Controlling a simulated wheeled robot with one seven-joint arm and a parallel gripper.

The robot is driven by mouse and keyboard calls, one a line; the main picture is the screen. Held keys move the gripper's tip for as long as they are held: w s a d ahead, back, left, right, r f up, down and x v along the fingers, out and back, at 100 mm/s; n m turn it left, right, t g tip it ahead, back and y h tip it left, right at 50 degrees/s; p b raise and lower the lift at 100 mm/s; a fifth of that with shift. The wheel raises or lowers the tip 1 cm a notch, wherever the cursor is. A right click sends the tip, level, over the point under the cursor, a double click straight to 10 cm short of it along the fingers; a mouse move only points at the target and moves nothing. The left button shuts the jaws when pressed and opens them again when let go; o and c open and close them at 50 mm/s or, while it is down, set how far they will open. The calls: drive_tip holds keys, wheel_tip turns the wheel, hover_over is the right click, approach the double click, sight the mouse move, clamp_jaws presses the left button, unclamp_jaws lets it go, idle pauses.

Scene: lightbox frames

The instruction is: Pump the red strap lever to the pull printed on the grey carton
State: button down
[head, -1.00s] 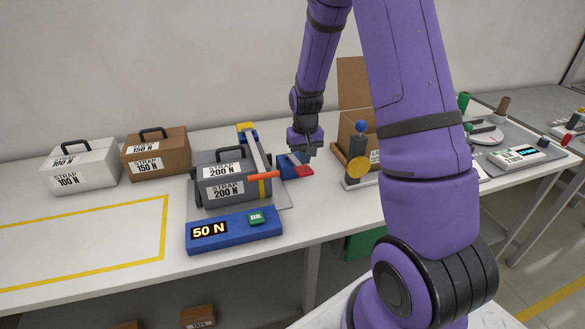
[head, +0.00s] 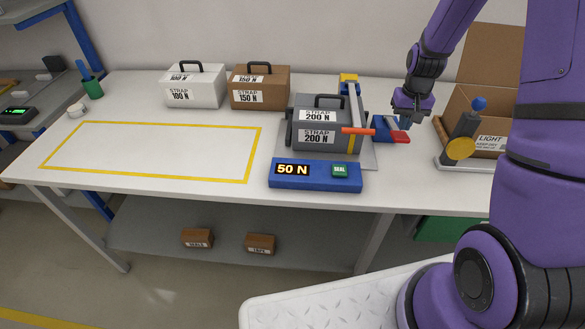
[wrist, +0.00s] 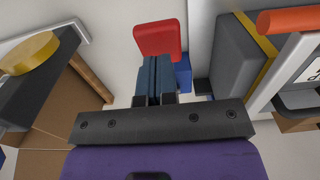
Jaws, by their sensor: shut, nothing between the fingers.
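The grey carton (head: 303,141) stands in the strapping machine and is printed "STRAP 200 N". The red strap lever (head: 399,137) sticks out from a blue block (head: 384,128) at the machine's right. The blue console (head: 318,181) in front shows "50 N" beside a green SEAL button (head: 340,170). My gripper (head: 406,122) points down close over the red lever, shut and empty. In the wrist view its shut fingers (wrist: 157,75) lie just short of the red lever pad (wrist: 157,40); whether they touch it I cannot tell.
An orange handle (head: 358,131) juts from the machine beside the carton. A stand with a yellow disc (head: 460,149) and an open cardboard box (head: 487,104) are close on the right. White (head: 194,89) and brown (head: 260,90) cartons stand behind left. The yellow-outlined area (head: 150,150) is empty.

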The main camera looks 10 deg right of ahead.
sight(401, 135)
drive_tip(key=shift+f, duration=3.5)
drive_tip(key=shift+r, duration=3.5)
drive_tip(key=shift+f, duration=0.1)
